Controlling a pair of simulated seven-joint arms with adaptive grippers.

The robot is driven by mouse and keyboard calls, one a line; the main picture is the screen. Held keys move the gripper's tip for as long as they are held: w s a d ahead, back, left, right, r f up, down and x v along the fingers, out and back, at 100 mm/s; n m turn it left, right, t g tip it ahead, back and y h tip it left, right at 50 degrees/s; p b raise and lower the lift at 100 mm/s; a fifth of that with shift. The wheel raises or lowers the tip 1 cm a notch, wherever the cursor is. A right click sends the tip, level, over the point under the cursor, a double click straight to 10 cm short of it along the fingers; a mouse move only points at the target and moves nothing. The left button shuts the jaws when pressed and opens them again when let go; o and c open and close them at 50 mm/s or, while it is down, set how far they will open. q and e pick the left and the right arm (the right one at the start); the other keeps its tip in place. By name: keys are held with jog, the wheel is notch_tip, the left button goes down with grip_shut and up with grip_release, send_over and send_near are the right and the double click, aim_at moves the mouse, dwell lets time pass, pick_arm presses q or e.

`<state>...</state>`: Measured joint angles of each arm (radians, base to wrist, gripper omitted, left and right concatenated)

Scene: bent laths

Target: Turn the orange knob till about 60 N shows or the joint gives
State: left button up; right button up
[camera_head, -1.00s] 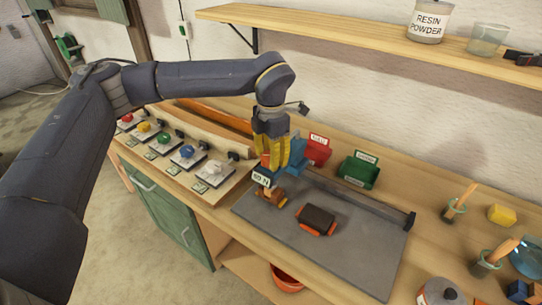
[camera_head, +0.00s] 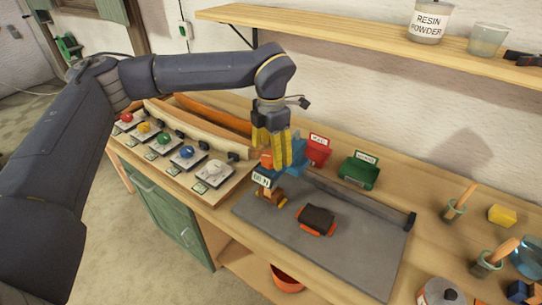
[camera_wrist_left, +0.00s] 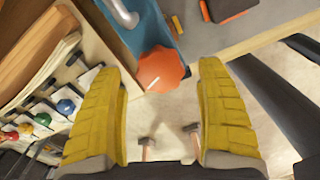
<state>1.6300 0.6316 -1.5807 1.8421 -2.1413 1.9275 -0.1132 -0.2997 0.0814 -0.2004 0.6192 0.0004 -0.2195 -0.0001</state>
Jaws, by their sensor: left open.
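The orange knob (camera_wrist_left: 160,70) sits on the blue test device. It shows in the wrist view just beyond and between my left gripper's yellow fingers (camera_wrist_left: 160,108), which are spread and apart from it. In the head view my left gripper (camera_head: 272,148) points down over the blue device (camera_head: 291,168), and the orange knob (camera_head: 266,160) shows beside the fingers. A pale readout plate (camera_head: 262,180) on the device carries small dark characters that look like a number and N; I cannot read them surely. Small orange-brown wooden pieces (camera_head: 271,197) sit beneath it. My right gripper is not in view.
A dark block with orange edges (camera_head: 317,219) lies on the grey mat (camera_head: 365,262). Red (camera_head: 318,149) and green (camera_head: 360,171) bins stand behind. Coloured knobs on plates, such as the white one (camera_head: 214,170), line the left. A shelf (camera_head: 380,38) hangs above.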

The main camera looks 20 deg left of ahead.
aim_at(271, 156)
pick_arm(q)
notch_tip(271, 156, up, 10)
dwell(0.5)
